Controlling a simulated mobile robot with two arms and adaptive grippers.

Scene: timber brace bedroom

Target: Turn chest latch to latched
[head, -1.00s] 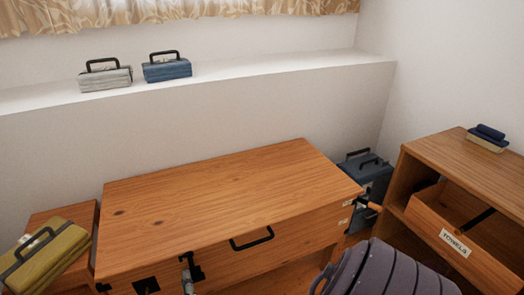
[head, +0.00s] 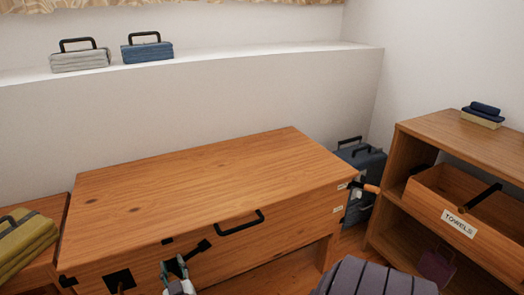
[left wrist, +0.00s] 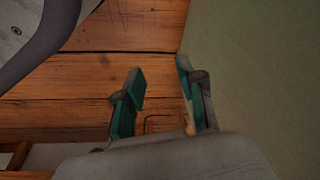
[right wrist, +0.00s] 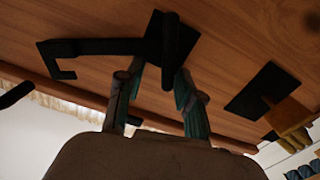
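The wooden chest (head: 190,190) has a black latch (head: 197,248) on its front. In the head view the latch's bar slants up to the right. In the right wrist view the latch (right wrist: 90,47) is a dark plate with a long bar reaching left to a bent end. My right gripper (head: 176,267) is at the latch, with its teal fingers apart. In the right wrist view its fingertips (right wrist: 160,80) are on either side of a dark knob on the plate; contact is unclear. My left gripper (left wrist: 160,95) is open and empty, seen only in the left wrist view.
A black handle (head: 240,222) is right of the latch on the chest front. A dark plate with a peg (head: 120,280) is left of it. A towels drawer (head: 440,215) stands open at right. A purple ribbed object (head: 365,280) is at front right.

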